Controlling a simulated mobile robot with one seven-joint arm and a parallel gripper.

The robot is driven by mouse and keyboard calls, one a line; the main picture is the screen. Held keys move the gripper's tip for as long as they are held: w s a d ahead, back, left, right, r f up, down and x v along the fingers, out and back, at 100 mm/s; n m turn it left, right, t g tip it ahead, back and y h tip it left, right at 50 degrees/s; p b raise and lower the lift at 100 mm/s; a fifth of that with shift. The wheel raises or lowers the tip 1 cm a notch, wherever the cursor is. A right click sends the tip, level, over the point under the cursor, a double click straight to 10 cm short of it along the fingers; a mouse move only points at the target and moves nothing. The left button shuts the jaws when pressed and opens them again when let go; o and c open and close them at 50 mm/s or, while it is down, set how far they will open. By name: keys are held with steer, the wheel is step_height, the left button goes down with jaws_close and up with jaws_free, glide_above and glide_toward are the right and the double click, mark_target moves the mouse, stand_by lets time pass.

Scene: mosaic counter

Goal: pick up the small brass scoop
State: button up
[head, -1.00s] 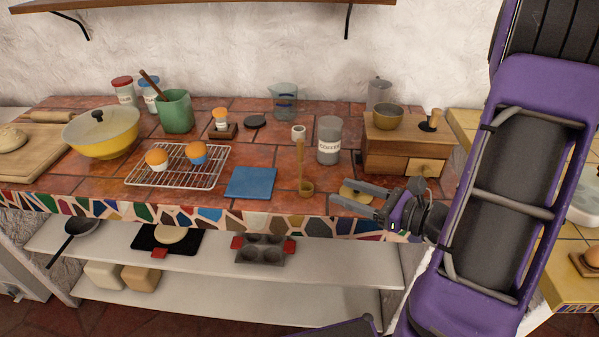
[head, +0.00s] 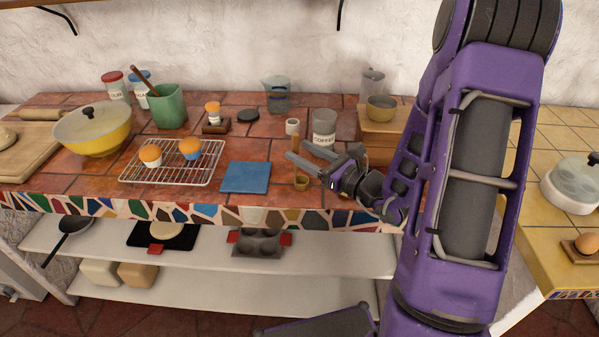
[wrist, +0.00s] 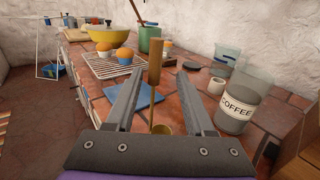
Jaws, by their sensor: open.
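The small brass scoop has a round brass cup (head: 301,183) near the counter's front edge, right of the blue cloth. In the wrist view the handle (wrist: 155,62) stands between my spread fingers, and the cup (wrist: 161,129) shows low, close to the gripper body. My gripper (head: 297,149) is open, its fingers pointing left across the counter at the handle. I cannot tell whether either finger touches the handle.
The coffee jar (head: 324,127) and a small white cup (head: 292,126) stand just behind my fingers. A wooden box (head: 380,125) with a bowl is behind my arm. The blue cloth (head: 246,177) and a wire rack (head: 172,176) with muffins lie to the left.

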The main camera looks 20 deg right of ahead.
steer(key=x, duration=0.5)
steer(key=shift+s+a, duration=0.2)
steer(key=shift+a, duration=0.1)
jaws_close()
